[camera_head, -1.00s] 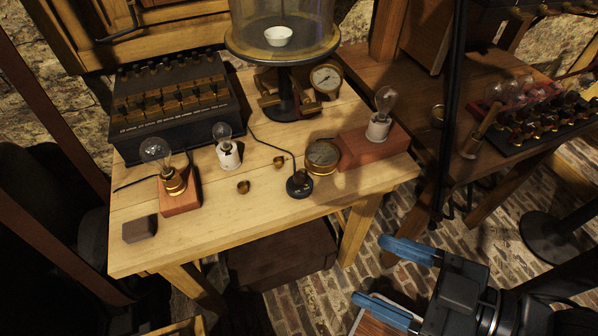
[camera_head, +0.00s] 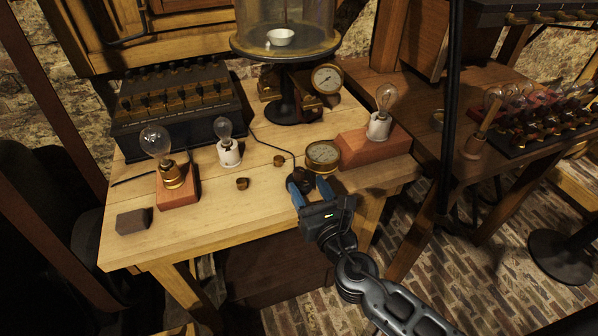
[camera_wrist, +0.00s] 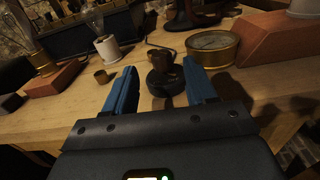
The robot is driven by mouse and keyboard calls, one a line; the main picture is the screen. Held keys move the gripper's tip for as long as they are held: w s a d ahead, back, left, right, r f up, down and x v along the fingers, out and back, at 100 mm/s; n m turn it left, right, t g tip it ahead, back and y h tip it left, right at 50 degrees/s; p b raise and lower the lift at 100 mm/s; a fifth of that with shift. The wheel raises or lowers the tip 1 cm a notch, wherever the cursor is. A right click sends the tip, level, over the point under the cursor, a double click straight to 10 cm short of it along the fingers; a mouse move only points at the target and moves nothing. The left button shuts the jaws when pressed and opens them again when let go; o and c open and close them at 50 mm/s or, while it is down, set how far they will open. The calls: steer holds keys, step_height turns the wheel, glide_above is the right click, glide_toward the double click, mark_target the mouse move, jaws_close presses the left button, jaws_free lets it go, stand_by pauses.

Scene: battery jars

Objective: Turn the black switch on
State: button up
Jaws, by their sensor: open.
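The black switch (camera_wrist: 160,82) is a small round black base with a dark knob on top, near the front edge of the wooden table. In the wrist view it shows between and just beyond the blue fingers of my gripper (camera_wrist: 161,92). In the head view my gripper (camera_head: 312,188) is open at the table's front edge, and its fingers partly hide the switch (camera_head: 300,180). The fingers point at the switch from the front, one on each side, with no clear contact visible. A wire runs back from the switch.
A brass gauge (camera_head: 323,156) stands close right of the switch, beside a red-brown block (camera_head: 372,146) bearing a bulb. Small brass cups (camera_head: 242,184) lie to the left. A glass-domed stand (camera_head: 285,85) is behind.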

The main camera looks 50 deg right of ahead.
steer(key=shift+w+d+r, duration=0.2)
steer(key=shift+w+d, duration=0.25)
steer(key=shift+w, duration=0.15)
steer(key=p+x, duration=0.1)
steer(key=x, duration=0.5)
steer(key=shift+w+d, duration=0.25)
steer(key=shift+d, duration=0.05)
steer(key=c, duration=1)
steer(key=shift+o, duration=0.2)
